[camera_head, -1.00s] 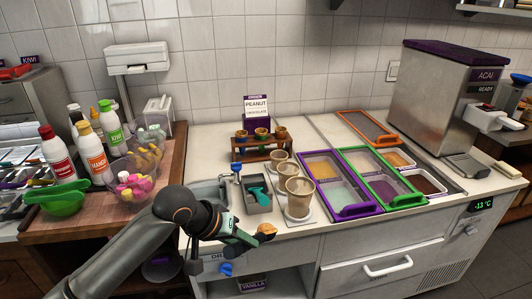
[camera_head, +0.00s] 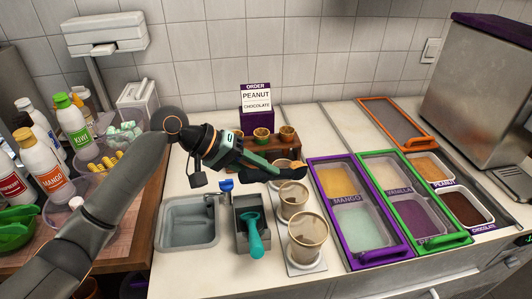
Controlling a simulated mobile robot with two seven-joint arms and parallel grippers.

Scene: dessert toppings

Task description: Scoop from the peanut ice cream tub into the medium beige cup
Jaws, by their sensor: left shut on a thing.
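My left gripper (camera_head: 246,164) is shut on a dark scoop (camera_head: 277,174). A tan, peanut-coloured lump (camera_head: 298,167) shows at the scoop's end. The scoop is held in the air in front of the wooden rack, over the row of beige cups. The medium beige cup (camera_head: 293,203) stands upright between a smaller cup (camera_head: 282,164), partly hidden by the scoop, and a larger cup (camera_head: 308,243) in front. The peanut ice cream tub (camera_head: 428,165) is open at the right, with tan contents and a PEANUT label. My right gripper is not in view.
A grey holder (camera_head: 241,235) with a teal-handled scoop (camera_head: 257,240) and a sink (camera_head: 188,243) stand left of the cups. Purple-framed (camera_head: 333,262) and green-framed (camera_head: 382,249) covers lie over other tubs. An orange-framed lid (camera_head: 416,145) lies behind the peanut tub.

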